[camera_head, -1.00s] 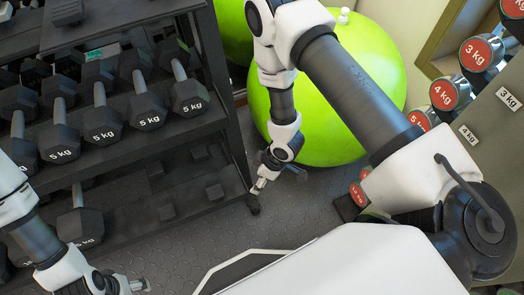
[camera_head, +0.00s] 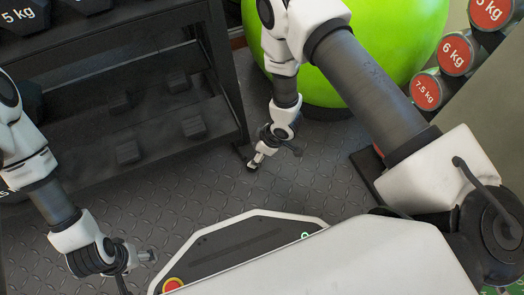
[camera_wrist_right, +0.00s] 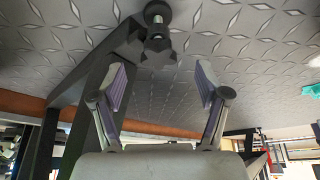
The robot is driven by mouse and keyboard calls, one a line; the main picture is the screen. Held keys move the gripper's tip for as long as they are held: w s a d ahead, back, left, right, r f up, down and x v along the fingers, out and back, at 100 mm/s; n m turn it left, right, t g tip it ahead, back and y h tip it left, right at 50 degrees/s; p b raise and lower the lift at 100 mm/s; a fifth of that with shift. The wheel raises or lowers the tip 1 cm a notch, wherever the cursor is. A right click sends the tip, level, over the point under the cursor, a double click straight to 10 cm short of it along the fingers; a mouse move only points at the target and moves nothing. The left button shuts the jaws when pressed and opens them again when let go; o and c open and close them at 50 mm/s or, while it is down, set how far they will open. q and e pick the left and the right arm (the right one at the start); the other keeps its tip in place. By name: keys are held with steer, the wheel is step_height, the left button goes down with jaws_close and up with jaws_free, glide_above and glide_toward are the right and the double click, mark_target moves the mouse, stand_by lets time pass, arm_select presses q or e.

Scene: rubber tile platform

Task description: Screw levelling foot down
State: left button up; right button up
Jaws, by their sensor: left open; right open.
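The levelling foot (camera_wrist_right: 157,25) shows at the top of the right wrist view: a dark round pad, a short bright threaded stem and a dark star-shaped knob (camera_wrist_right: 159,50). It is by the end of the rack's leg (camera_wrist_right: 103,75). My right gripper (camera_wrist_right: 162,87) is open, its two fingers apart and nothing between them; the foot lies beyond the fingertips. In the head view my right gripper (camera_head: 252,165) is at the bottom of the rack's front corner leg, and the foot is hard to make out there. My left gripper (camera_head: 148,257) is open and empty, low at the left.
The dark dumbbell rack (camera_head: 215,75) stands at the upper left, with dumbbells on its shelf. A green exercise ball (camera_head: 400,35) is behind my right arm. Weights with red ends (camera_head: 456,53) line the right side. The patterned floor (camera_head: 200,205) in front of the rack is clear.

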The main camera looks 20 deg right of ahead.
mark_target(252, 156)
steer(key=b+x, duration=0.1)
steer(key=x, duration=0.2)
arm_select(q)
steer(key=shift+w+f, duration=0.3)
steer(key=shift+f, duration=0.65)
